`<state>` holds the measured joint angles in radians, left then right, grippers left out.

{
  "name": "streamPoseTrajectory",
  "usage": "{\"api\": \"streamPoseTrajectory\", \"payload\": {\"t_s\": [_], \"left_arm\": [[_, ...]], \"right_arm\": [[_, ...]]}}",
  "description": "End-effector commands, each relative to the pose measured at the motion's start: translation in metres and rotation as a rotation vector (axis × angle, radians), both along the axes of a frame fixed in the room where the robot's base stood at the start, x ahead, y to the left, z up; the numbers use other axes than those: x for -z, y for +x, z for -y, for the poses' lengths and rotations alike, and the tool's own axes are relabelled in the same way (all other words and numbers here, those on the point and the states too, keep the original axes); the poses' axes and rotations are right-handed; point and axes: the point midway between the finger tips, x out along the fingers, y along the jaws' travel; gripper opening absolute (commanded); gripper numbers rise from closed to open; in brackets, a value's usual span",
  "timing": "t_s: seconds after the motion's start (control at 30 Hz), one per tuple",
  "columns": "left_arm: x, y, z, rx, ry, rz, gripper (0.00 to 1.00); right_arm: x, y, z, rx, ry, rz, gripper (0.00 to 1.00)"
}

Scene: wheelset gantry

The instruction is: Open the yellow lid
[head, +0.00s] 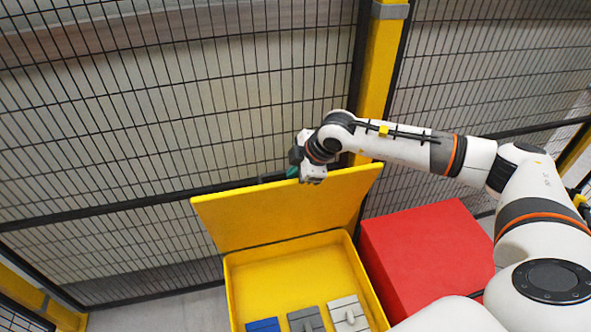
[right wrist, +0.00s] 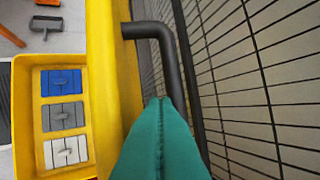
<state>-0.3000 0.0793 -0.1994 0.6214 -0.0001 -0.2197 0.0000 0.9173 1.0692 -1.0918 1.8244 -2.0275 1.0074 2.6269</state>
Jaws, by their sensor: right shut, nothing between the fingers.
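The yellow lid (head: 290,210) stands raised at the back of the yellow box (head: 234,290), tilted up toward the fence. The lid also shows edge-on in the right wrist view (right wrist: 112,90). A black bent handle (right wrist: 172,60) sits on the lid's fence side. My right gripper (head: 292,172) is at the lid's upper edge. Its teal fingers (right wrist: 160,105) are shut with nothing between them, close beside the handle; I cannot tell whether they touch it. My left gripper is not in view.
Blue (head: 263,325), dark grey (head: 306,320) and light grey (head: 348,314) blocks lie in the box. A red box (head: 425,245) stands to its right. A wire mesh fence (head: 150,110) with a yellow post (head: 378,60) rises close behind the lid.

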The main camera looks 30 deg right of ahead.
Motion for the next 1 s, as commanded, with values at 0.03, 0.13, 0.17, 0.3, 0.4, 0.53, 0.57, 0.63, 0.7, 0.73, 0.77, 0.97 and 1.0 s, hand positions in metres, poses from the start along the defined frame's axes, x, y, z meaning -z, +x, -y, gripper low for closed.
{"api": "streamPoseTrajectory", "payload": {"t_s": [0.03, 0.13, 0.17, 0.3, 0.4, 0.53, 0.57, 0.63, 0.7, 0.73, 0.77, 0.97, 1.0], "left_arm": [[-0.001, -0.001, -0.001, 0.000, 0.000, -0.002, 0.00], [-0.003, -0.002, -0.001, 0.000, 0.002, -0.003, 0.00], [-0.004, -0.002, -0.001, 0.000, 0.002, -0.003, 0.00], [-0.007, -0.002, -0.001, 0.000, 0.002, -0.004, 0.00], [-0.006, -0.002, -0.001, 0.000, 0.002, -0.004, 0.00], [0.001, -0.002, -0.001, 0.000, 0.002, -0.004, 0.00], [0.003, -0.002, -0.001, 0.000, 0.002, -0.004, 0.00], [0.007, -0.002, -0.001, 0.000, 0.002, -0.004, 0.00], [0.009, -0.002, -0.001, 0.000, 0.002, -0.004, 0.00], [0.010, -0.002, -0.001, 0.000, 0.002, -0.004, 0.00], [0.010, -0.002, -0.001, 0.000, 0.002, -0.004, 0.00], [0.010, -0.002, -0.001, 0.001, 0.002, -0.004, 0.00], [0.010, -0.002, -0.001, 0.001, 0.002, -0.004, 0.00]], "right_arm": [[-0.001, 0.003, 0.001, 0.003, 0.000, -0.003, 0.00], [-0.003, 0.014, 0.004, 0.008, 0.003, -0.023, 0.00], [-0.004, 0.019, 0.005, 0.009, 0.003, -0.031, 0.00], [-0.007, 0.039, 0.011, 0.011, 0.015, -0.078, 0.00], [-0.008, 0.054, 0.014, 0.008, 0.025, -0.103, 0.00], [-0.006, 0.075, 0.019, 0.005, 0.032, -0.116, 0.00], [-0.006, 0.080, 0.020, 0.004, 0.032, -0.117, 0.00], [-0.007, 0.090, 0.022, 0.003, 0.033, -0.116, 0.00], [-0.008, 0.097, 0.024, 0.002, 0.033, -0.117, 0.00], [-0.008, 0.099, 0.025, 0.001, 0.034, -0.117, 0.00], [-0.008, 0.101, 0.025, 0.000, 0.033, -0.118, 0.00], [-0.009, 0.104, 0.026, -0.002, 0.032, -0.120, 0.00], [-0.009, 0.103, 0.026, -0.002, 0.032, -0.120, 0.00]]}}
